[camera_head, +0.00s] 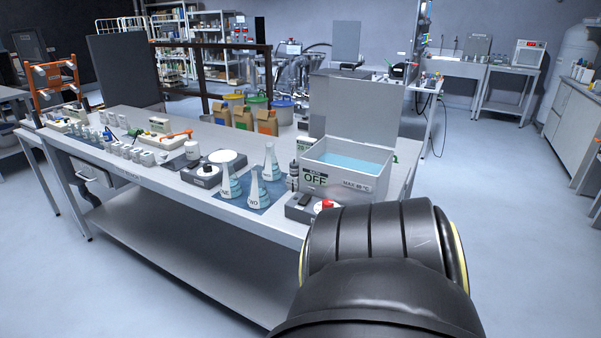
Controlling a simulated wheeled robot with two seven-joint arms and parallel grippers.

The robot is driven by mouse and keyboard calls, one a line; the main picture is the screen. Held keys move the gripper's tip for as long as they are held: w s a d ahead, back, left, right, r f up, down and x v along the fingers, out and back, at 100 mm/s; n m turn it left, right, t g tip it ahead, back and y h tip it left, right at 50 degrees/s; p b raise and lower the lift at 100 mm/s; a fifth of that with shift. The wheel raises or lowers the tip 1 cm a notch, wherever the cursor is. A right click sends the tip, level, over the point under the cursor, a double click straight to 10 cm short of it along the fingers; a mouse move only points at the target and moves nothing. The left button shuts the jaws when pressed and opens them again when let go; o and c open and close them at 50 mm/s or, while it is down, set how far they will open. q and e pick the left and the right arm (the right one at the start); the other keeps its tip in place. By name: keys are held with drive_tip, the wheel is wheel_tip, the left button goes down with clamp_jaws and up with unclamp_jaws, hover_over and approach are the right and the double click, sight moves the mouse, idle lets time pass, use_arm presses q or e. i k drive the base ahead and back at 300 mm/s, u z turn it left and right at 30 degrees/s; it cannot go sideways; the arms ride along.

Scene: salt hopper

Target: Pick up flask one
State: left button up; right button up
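Three conical flasks with pale blue-green contents stand upright on a blue mat (219,196) near the front edge of the bench. The left flask (230,186) has a label that seems to end in "NE", which fits flask one, but it is too small to read surely. The front middle flask (256,191) has a label that seems to end in "WO". The third flask (270,164) stands behind them, its label unclear. Neither gripper shows; only a dark arm link of mine fills the lower right.
An open bath (347,184) with blue liquid, marked OFF, stands right of the flasks. A device with a red knob (324,205) is in front of it. A hotplate-like device (203,175) is left of the flasks. Bags (243,117) and buckets stand behind.

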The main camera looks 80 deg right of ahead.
sight(230, 187)
drive_tip(key=z, duration=1.75)
drive_tip(key=i, duration=1.65)
